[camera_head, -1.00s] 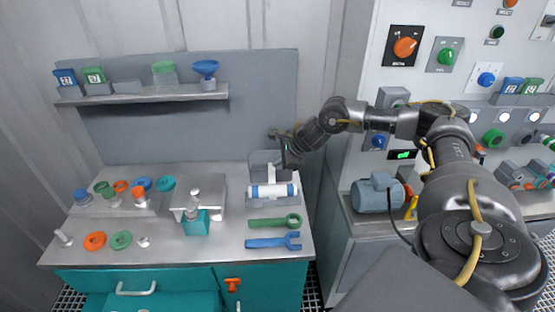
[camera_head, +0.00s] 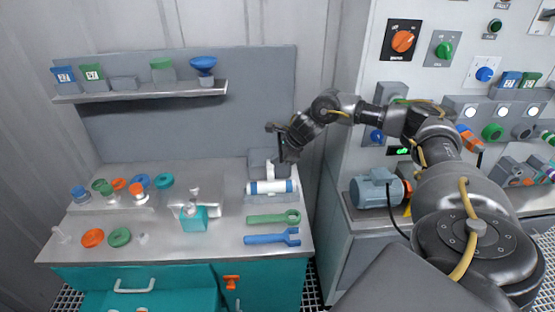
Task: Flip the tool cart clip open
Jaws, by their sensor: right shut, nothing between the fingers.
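A white cylinder with blue bands (camera_head: 271,187) lies in a grey holder (camera_head: 261,161) at the right back of the tool cart top (camera_head: 160,235). A small white upright piece (camera_head: 270,171), which looks like the clip, stands above the cylinder's middle. Its exact position is too small to tell. My right gripper (camera_head: 282,152) is shut and empty, just above and behind the white piece, partly in front of the holder. I cannot tell whether it touches it. My left gripper is not in view.
A green wrench (camera_head: 274,218) and a blue wrench (camera_head: 272,237) lie in front of the cylinder. A teal block with a metal fixture (camera_head: 194,217) stands left. An orange latch (camera_head: 232,282) is on the cart front. A control cabinet (camera_head: 350,180) with a blue motor (camera_head: 374,190) stands right.

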